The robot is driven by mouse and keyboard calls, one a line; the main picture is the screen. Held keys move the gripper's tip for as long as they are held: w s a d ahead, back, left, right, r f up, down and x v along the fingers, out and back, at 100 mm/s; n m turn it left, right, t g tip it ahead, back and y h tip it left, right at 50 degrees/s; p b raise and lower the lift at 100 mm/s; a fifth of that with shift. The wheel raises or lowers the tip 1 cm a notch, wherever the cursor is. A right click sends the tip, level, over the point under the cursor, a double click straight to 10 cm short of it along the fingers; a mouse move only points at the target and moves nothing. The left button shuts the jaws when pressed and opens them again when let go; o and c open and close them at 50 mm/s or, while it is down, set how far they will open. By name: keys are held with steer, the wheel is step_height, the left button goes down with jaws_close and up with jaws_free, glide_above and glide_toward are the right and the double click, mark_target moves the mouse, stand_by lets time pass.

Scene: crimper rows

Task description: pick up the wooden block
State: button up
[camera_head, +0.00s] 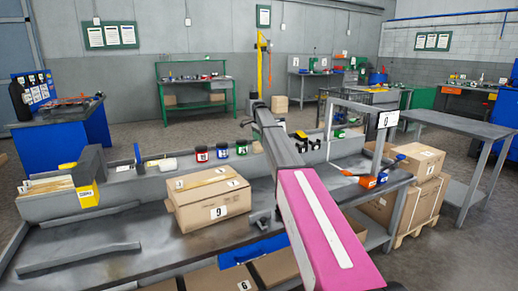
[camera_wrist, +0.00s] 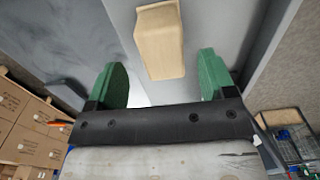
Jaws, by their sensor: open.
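A pale tan wooden block (camera_wrist: 160,42) shows in the wrist view at the top middle, on a grey surface. My gripper (camera_wrist: 162,64) has two green fingers, spread wide, one on each side of the block's near end in the picture. The block does not touch either finger in the picture, and the depth between them is hard to tell. In the head view I cannot make out the block or my gripper's fingers; my pink and grey arm covers part of the bench.
A grey workbench (camera_head: 110,232) carries a cardboard box (camera_head: 210,200) left of my arm, with several small jars (camera_head: 222,150) behind it. A yellow-and-grey holder (camera_head: 88,190) stands at the left. An orange-handled tool (camera_head: 368,181) lies right of my arm. Cartons (camera_head: 418,205) stand beyond the bench's right end.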

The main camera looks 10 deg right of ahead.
mark_target(258, 145)
steer(key=f, duration=0.4)
steer(key=shift+a+f, duration=0.2)
steer(key=shift+f, duration=0.1)
steer(key=c, duration=1.1)
steer(key=shift+o, duration=0.2)
steer(key=shift+r, duration=0.15)
step_height(258, 145, up, 10)
steer(key=shift+f, duration=0.1)
